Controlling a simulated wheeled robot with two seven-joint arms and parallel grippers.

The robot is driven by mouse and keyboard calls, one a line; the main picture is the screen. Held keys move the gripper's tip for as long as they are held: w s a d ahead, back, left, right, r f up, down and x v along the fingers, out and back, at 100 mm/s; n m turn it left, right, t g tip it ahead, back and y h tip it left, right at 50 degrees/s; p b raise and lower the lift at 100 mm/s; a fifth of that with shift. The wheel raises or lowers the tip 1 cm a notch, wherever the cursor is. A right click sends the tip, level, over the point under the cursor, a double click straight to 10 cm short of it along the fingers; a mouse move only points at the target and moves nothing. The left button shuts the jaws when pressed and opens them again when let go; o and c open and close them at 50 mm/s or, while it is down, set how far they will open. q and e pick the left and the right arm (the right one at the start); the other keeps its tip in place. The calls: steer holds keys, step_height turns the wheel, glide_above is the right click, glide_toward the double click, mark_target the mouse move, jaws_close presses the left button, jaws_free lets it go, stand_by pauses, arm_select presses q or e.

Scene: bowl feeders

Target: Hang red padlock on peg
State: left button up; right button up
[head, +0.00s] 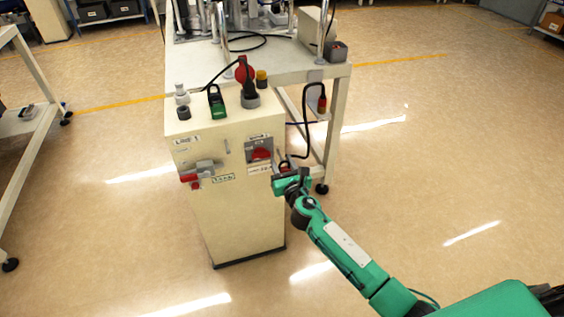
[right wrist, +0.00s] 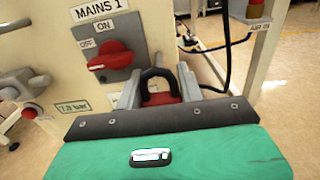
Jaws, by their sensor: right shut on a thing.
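My right gripper (head: 281,180) is at the upper right of the cream cabinet's front, just below and right of the mains switch. In the right wrist view its fingers are shut on the red padlock (right wrist: 161,98). The padlock's dark shackle loop stands up between the fingers, and its lower body is hidden by the gripper. I cannot tell whether the shackle touches anything. My left gripper is not in view.
The cream cabinet (head: 235,215) carries a red rotary switch (head: 261,154), a red-handled valve (head: 190,178) and, on top, a green padlock (head: 217,103). A black cable (head: 309,130) hangs close right of my gripper by the white bench (head: 290,68). Floor at right is clear.

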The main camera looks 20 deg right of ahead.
steer(key=shift+s, duration=0.75)
stand_by(0.6)
steer(key=shift+w, duration=2.1)
stand_by(0.4)
steer(key=shift+s+r+p, duration=0.15)
steer(key=shift+s+p, duration=0.3)
steer(key=shift+s, duration=0.6)
steer(key=shift+s+r+p, duration=0.1)
steer(key=shift+s+p, duration=0.3)
steer(key=shift+s, duration=0.65)
stand_by(0.8)
steer(key=shift+w, duration=0.8)
stand_by(0.5)
